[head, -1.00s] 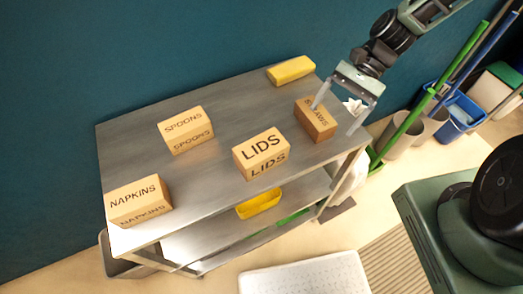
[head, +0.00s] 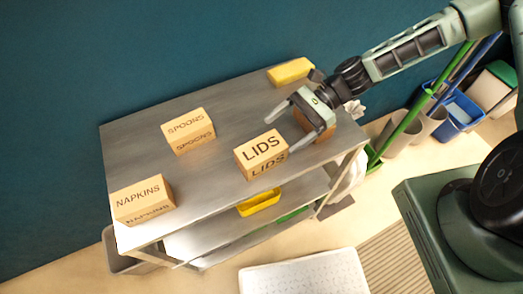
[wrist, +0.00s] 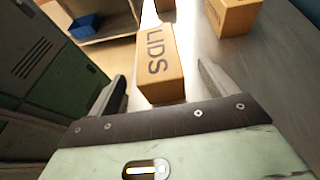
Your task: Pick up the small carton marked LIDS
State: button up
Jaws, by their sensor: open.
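The small tan carton marked LIDS (head: 262,155) sits upright on the top shelf of the metal cart (head: 225,107), near its front edge. In the wrist view the LIDS carton (wrist: 160,62) lies ahead, between the lines of the two fingers. My gripper (head: 298,123) is open and empty, just right of and behind the carton in the head view. The fingers in the wrist view (wrist: 163,85) spread wider than the carton's near end. I cannot tell how high the fingertips are above the shelf.
The SPOONS carton (head: 188,131) stands left and behind, and the NAPKINS carton (head: 143,200) at the front left. Another carton (head: 316,124) is partly hidden behind my gripper. A yellow block (head: 290,71) lies at the back edge. The shelf between the cartons is clear.

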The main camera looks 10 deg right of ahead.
aim_at(266, 148)
jog(key=shift+p+x, duration=1.05)
jog(key=shift+x, duration=2.3)
jog(key=shift+s+d+f, duration=0.1)
jog(key=shift+d+f, duration=0.05)
jog(key=shift+f, duration=0.05)
jog(key=c, duration=1.2)
